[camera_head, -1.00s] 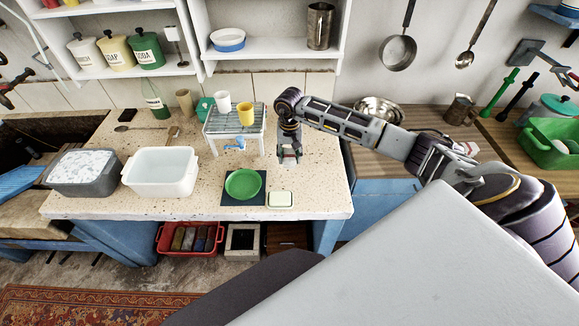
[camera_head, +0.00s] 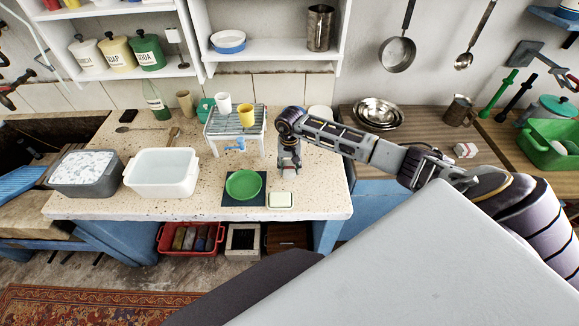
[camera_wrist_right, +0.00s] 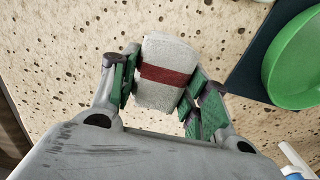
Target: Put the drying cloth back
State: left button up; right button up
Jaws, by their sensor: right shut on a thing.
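The drying cloth (camera_wrist_right: 165,60), a folded pale grey-white bundle with a dark red band, sits between the green-padded fingers of my right gripper (camera_wrist_right: 160,90) in the right wrist view. Both fingers close on its sides, above the speckled stone top. In the head view my right gripper (camera_head: 289,172) points down just right of the slatted rack and behind the small cream dish; the cloth is too small to make out there. Whether the cloth touches the stone I cannot tell. My left gripper is not in view.
A green bowl (camera_head: 243,184) on a dark mat (camera_head: 229,201) and a cream dish (camera_head: 280,200) lie in front. A slatted rack (camera_head: 222,130) with two cups stands to the left. Bare speckled stone (camera_head: 325,185) lies to the right; metal bowls (camera_head: 380,112) stand on the wooden counter.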

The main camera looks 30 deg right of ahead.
aim_at(289, 164)
jog(key=shift+f, duration=0.25)
jog(key=shift+f, duration=0.2)
jog(key=o, duration=0.9)
jog(key=shift+r, duration=0.25)
notch_tip(289, 164, up, 10)
jog(key=shift+b, duration=0.95)
jog(key=shift+r, duration=0.95)
